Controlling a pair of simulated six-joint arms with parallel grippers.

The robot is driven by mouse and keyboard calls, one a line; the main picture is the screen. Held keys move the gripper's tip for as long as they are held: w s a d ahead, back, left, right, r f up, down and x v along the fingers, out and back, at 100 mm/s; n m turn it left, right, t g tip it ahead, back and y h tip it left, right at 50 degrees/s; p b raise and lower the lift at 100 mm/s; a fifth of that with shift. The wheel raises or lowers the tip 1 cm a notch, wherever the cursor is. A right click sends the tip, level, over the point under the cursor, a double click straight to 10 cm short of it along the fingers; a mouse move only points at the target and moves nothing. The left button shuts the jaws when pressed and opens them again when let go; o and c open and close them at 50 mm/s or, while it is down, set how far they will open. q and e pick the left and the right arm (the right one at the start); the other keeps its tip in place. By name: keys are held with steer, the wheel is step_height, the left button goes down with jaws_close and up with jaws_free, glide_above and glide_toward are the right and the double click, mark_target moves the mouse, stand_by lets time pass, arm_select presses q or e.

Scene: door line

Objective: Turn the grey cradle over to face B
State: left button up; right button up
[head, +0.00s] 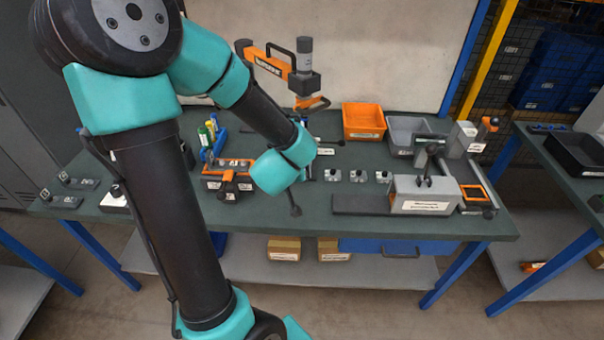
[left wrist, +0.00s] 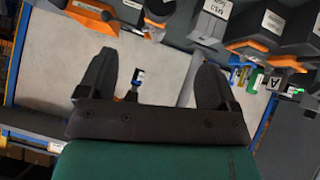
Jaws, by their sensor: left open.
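An orange fixture (head: 213,184) with a dark knob stands at the left of the table; grey parts (head: 232,164) sit in it and look like the grey cradle, though I cannot be sure. In the left wrist view a plate marked A (left wrist: 275,82) shows near an orange and grey fixture (left wrist: 286,62); I see no face B. My left gripper (left wrist: 157,62) is open and empty, its two dark fingers wide apart. In the head view my left wrist hangs right of the orange fixture and hides most of this gripper. My right gripper is not in view.
Bottles (head: 208,134) stand behind the fixture. An orange bin (head: 363,121) and a grey bin (head: 408,132) are at the back. A grey labelled block (head: 425,194) is at the right. Several small metal parts (head: 357,176) lie mid-table.

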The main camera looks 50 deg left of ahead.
arm_select(q)
steer(key=x, duration=1.6)
steer(key=shift+w+f, duration=0.15)
steer(key=shift+f, duration=0.05)
steer(key=c, duration=0.9)
